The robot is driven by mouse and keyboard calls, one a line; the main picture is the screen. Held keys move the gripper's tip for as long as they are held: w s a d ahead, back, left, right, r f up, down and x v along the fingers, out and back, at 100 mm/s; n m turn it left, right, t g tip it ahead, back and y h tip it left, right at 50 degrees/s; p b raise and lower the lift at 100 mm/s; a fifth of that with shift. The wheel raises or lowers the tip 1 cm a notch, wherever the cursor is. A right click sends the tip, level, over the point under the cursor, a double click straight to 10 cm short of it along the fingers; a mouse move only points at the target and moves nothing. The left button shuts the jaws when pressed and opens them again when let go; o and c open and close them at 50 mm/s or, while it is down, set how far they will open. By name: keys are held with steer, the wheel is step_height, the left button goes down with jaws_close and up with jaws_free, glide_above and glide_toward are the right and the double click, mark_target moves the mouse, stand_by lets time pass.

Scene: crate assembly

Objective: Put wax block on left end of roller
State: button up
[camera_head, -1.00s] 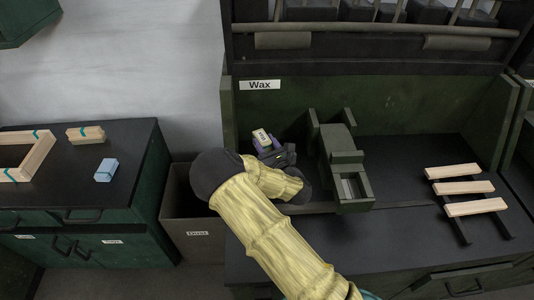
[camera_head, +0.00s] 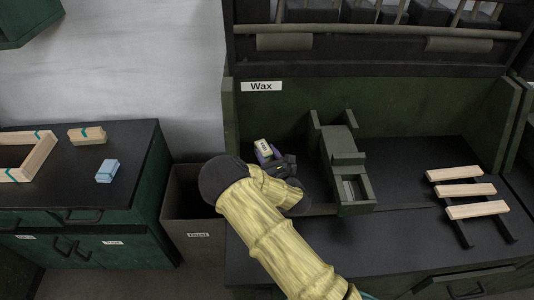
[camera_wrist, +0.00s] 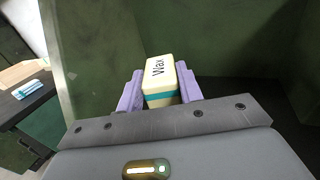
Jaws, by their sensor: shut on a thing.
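The wax block (camera_wrist: 160,70) is pale yellow with a teal band and the word Wax on it. My gripper (camera_wrist: 160,92) is shut on it, with a purple finger on each side. In the head view the wax block (camera_head: 263,146) and my gripper (camera_head: 266,153) are inside the left part of the green Wax station, left of the dark green fixture (camera_head: 345,160). My arm hides part of the station floor there. I cannot make out for certain which part is the roller; a long bar (camera_head: 380,31) runs along the top of the station.
Several wooden slats (camera_head: 465,190) lie on dark rails at the right. A dust bin (camera_head: 190,225) stands left of the station. A dark cabinet at the left holds wooden pieces (camera_head: 87,135) and a blue block (camera_head: 107,171). The station floor between fixture and slats is clear.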

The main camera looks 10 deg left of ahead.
steer(key=shift+s+f+b, duration=0.15)
steer(key=shift+f+b, duration=0.25)
steer(key=shift+f, duration=0.1)
steer(key=shift+f, duration=0.15)
steer(key=o, duration=1.1)
steer(key=shift+s+f, duration=0.1)
steer(key=shift+f, duration=0.05)
steer(key=shift+c, duration=0.2)
steer(key=shift+r+p, duration=0.6)
steer(key=shift+r, duration=0.05)
steer(key=v, duration=0.6)
steer(key=shift+s+d+b, duration=0.15)
steer(key=shift+d+b, duration=0.05)
steer(key=shift+b, duration=0.15)
steer(key=shift+s+d+r, duration=0.15)
steer(key=shift+s+d, duration=0.1)
steer(key=shift+s, duration=0.05)
